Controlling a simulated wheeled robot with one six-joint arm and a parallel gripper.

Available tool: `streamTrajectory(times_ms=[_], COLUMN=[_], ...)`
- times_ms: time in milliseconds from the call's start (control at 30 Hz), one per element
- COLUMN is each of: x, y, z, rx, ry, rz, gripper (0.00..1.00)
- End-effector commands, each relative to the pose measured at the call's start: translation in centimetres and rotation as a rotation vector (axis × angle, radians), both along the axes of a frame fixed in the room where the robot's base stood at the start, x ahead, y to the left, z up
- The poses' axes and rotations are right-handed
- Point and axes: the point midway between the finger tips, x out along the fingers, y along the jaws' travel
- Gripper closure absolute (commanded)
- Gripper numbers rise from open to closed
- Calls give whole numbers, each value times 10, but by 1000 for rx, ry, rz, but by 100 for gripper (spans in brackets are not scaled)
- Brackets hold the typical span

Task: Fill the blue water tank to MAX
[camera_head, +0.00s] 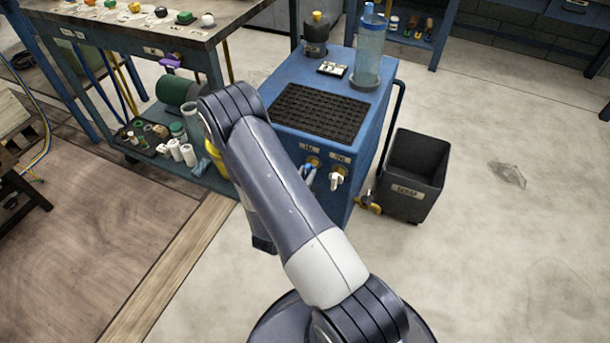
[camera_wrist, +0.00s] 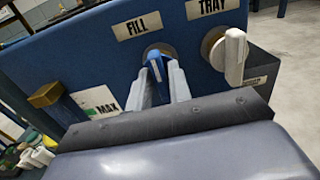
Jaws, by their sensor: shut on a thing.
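The blue water tank (camera_head: 330,85) stands ahead with a dark grate on top. On its front, the wrist view shows the FILL label (camera_wrist: 138,27) above a blue lever (camera_wrist: 156,72) and the TRAY label (camera_wrist: 211,7) above a white lever (camera_wrist: 235,57). My gripper (camera_wrist: 159,80) is shut on the blue FILL lever, one pale finger on each side. A white MAX plate (camera_wrist: 97,103) with a green patch is on the front at lower left, beside a brass fitting (camera_wrist: 45,95). The water level is not readable.
A clear cylinder (camera_head: 369,50) and a dark bottle (camera_head: 316,30) stand on the tank. A black bin (camera_head: 413,175) stands close on the right. A workbench (camera_head: 150,30) with a loaded lower shelf is at left. Floor at right is open.

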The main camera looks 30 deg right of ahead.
Motion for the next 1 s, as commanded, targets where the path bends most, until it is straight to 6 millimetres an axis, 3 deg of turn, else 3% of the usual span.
streamTrajectory(times_ms=[233, 267, 400, 733, 1000], x=[-1, -1, 0, -2, -21], y=[0, 0, 0, 3, 30], z=[-1, -1, -1, 0, 0], rx=[0, 1, 1, 1, 0], ry=[3, 2, 2, 1, 3], rz=[0, 0, 0, 1, 7], gripper=[100, 78, 67, 66, 66])
